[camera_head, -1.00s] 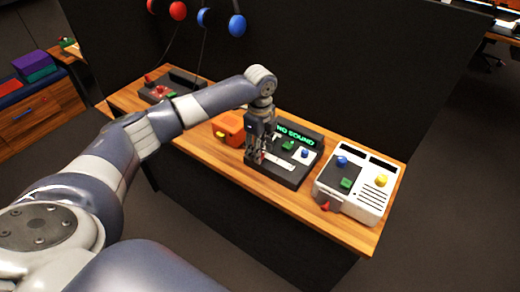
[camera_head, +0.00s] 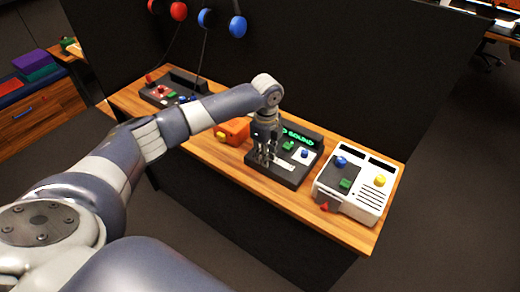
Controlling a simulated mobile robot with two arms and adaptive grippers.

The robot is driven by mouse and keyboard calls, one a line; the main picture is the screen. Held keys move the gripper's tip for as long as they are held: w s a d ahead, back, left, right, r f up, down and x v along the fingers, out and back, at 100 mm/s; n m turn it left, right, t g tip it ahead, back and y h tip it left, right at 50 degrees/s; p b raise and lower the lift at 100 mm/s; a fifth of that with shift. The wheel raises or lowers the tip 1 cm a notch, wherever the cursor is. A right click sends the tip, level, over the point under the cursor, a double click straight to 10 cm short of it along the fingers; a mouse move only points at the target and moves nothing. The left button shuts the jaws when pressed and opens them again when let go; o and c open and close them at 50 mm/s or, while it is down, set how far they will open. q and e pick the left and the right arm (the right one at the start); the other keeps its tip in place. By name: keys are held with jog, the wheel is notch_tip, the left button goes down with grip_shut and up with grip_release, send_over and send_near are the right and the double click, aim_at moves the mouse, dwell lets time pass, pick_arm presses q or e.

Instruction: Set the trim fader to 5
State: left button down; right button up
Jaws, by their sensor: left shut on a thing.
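The black panel (camera_head: 297,180) with a lit green display (camera_head: 302,137) stands on the wooden table. A pale fader strip (camera_head: 284,168) lies along its front left part. My left gripper (camera_head: 266,160) points down over the left part of this strip. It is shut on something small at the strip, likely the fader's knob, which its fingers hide. The scale marks are too small to read. My right gripper is not in view.
On the black panel are a green button (camera_head: 288,146) and a blue knob (camera_head: 304,153). A white console (camera_head: 371,205) stands to the right, an orange box (camera_head: 236,130) to the left. Another dark panel (camera_head: 158,95) sits farther left. A dark partition rises behind.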

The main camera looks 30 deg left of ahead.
aim_at(273, 166)
pick_arm(q)
jog(key=d+p, duration=0.1)
jog(key=d, duration=0.2)
jog(key=shift+s+r, duration=0.1)
jog(key=shift+s, duration=0.05)
jog(key=c, duration=1.4)
grip_release()
notch_tip(273, 166, up, 12)
